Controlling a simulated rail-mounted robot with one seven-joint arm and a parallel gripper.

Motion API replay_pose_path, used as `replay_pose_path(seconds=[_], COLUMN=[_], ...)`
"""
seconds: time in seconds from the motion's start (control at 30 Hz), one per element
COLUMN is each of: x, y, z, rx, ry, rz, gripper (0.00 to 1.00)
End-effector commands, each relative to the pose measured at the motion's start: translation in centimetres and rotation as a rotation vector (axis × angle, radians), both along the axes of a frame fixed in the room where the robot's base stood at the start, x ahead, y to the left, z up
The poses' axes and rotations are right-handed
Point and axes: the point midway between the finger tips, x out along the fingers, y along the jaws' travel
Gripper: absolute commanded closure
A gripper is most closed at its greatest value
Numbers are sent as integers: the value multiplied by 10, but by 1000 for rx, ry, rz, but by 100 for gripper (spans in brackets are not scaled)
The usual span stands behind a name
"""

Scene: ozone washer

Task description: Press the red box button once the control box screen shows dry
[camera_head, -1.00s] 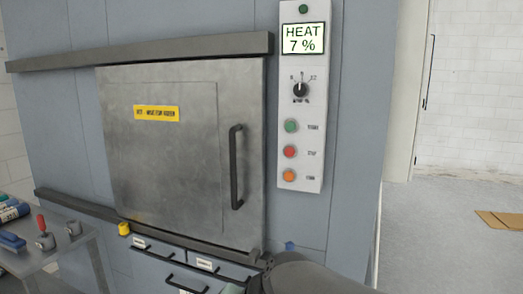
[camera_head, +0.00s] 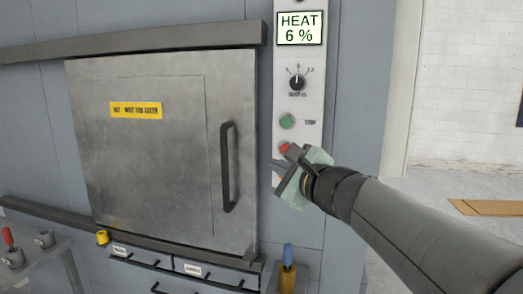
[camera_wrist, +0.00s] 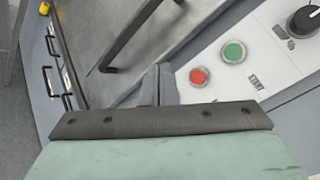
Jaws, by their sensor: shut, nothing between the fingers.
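The control box (camera_head: 314,95) is a white upright panel on the grey washer front. Its screen (camera_head: 299,28) reads HEAT 6 %. The red button (camera_head: 285,147) sits below the green button (camera_head: 287,121), partly covered by my gripper (camera_head: 280,172) in the head view. The orange button seen earlier is hidden behind my gripper. In the wrist view, my gripper's fingers (camera_wrist: 158,84) are together and empty, just left of the red button (camera_wrist: 199,75). The green button (camera_wrist: 234,52) lies farther right. I cannot tell whether the fingers touch the panel.
A black dial (camera_head: 298,83) is above the green button. The metal door (camera_head: 160,150) with its black handle (camera_head: 228,167) is left of the panel. Drawers (camera_head: 205,272) are below. A metal side table (camera_head: 45,262) stands at the lower left.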

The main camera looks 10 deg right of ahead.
Motion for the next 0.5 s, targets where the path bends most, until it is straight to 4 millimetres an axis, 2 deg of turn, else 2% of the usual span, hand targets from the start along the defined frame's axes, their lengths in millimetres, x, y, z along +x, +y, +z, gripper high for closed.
replay_pose_path(seconds=[0.33,0.5], x=[2,15], y=[-1,-7], z=[0,0], rx=[-2,-2], ry=[1,3], rz=[1,2], gripper=[100,100])
